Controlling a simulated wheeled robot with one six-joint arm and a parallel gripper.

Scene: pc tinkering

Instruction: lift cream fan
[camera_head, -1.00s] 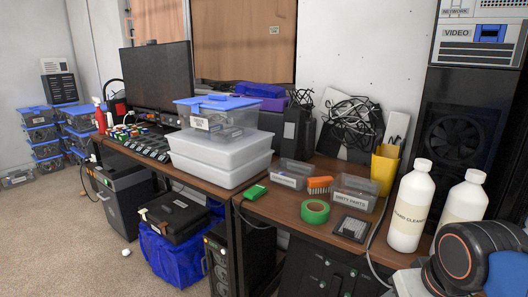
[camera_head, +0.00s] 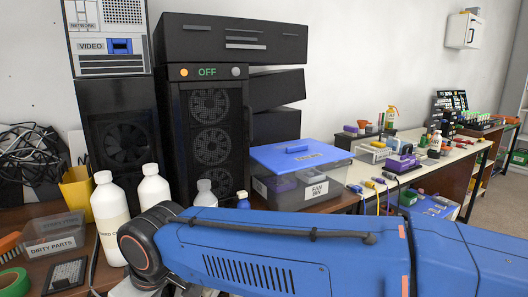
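I cannot make out a cream fan in this view. A clear bin labelled "FAN BIN" (camera_head: 328,205) with a blue lid (camera_head: 325,160) stands on the bench just right of centre. Dark fans (camera_head: 209,106) are set in the front of a black tower marked "OFF". My blue arm crosses the lower part of the view and hides the bench front. My gripper is not in view.
White bottles (camera_head: 111,215) stand at the left beside a yellow cup (camera_head: 77,188) and a "DIRTY PARTS" tray (camera_head: 55,245). At right, a pale bench (camera_head: 449,160) carries small tools and boxes.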

